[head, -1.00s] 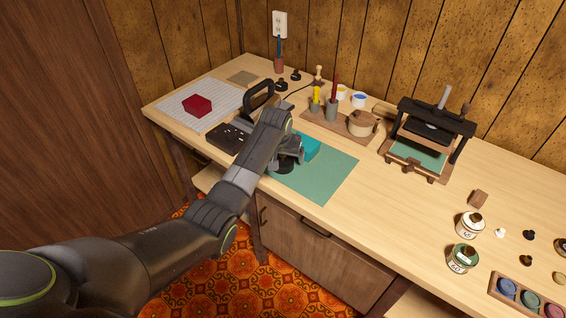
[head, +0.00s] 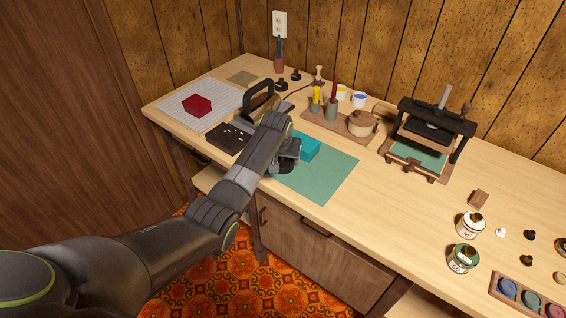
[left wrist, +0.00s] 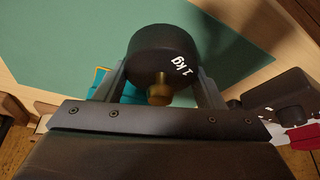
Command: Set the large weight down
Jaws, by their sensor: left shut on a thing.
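The large weight (left wrist: 165,52) is a black cylinder marked 1 kg with a brass knob, in the left wrist view. My left gripper (left wrist: 161,88) is shut on it, a finger at each side. In the head view my left gripper (head: 287,150) is over the left part of the green mat (head: 325,178). There the weight (head: 286,168) shows only as a dark shape below the gripper, partly hidden. I cannot tell whether its base touches the mat. My right gripper is not in view.
A teal block (head: 308,147) lies on the mat close beside the gripper. A wooden stand with cups (head: 342,124) is behind. The mat's front right part is clear.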

